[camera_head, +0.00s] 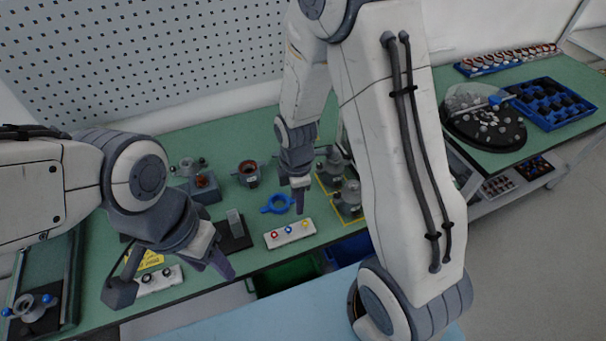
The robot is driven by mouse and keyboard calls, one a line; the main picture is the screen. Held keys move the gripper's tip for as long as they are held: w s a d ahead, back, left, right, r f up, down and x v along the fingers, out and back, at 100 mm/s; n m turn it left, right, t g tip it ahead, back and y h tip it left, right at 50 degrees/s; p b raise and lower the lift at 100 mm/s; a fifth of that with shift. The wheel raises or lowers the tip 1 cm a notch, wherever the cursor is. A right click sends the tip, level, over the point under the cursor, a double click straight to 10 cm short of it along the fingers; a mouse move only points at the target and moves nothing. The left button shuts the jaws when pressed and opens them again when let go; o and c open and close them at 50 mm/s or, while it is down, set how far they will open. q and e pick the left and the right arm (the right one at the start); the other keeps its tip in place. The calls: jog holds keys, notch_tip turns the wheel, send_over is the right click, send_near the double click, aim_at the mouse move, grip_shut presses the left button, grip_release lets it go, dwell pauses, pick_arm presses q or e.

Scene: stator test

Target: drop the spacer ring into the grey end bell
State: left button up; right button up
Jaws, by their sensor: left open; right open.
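A blue ring with side tabs (264,209) lies on the green bench; I cannot tell for sure whether it is the spacer ring. A grey round housing with a copper-coloured inside (249,181) stands behind it; I cannot tell whether this is the grey end bell. My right gripper (300,208) points down just to the right of the blue ring, open, with nothing seen in it. My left gripper (222,268) is low over the front of the bench, left of the blue ring, open, with nothing seen in it. My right arm hides part of the bench.
A white button box (290,234) lies in front of the blue ring. A dark stand with a clear block (235,222) is to its left. Grey parts (351,192) stand in a yellow-marked area. A green bin (286,279) is below the front edge. A blue tray (551,103) is far right.

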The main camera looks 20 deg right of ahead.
jog(key=d+f+n, duration=0.1)
jog(key=d, duration=0.1)
jog(key=b, duration=0.4)
send_over(305, 223)
notch_tip(305, 223, down, 6)
jog(key=shift+r, duration=0.1)
jog(key=shift+f+b, duration=0.5)
pick_arm(q)
notch_tip(305, 223, down, 4)
jog(key=shift+r, duration=0.1)
pick_arm(e)
jog(key=shift+r, duration=0.1)
pick_arm(q)
jog(key=shift+f, duration=0.2)
pick_arm(e)
jog(key=shift+f, duration=0.25)
pick_arm(q)
jog(key=shift+f+b, duration=1.05)
jog(key=shift+b, duration=0.05)
pick_arm(e)
jog(key=shift+f, duration=1.9)
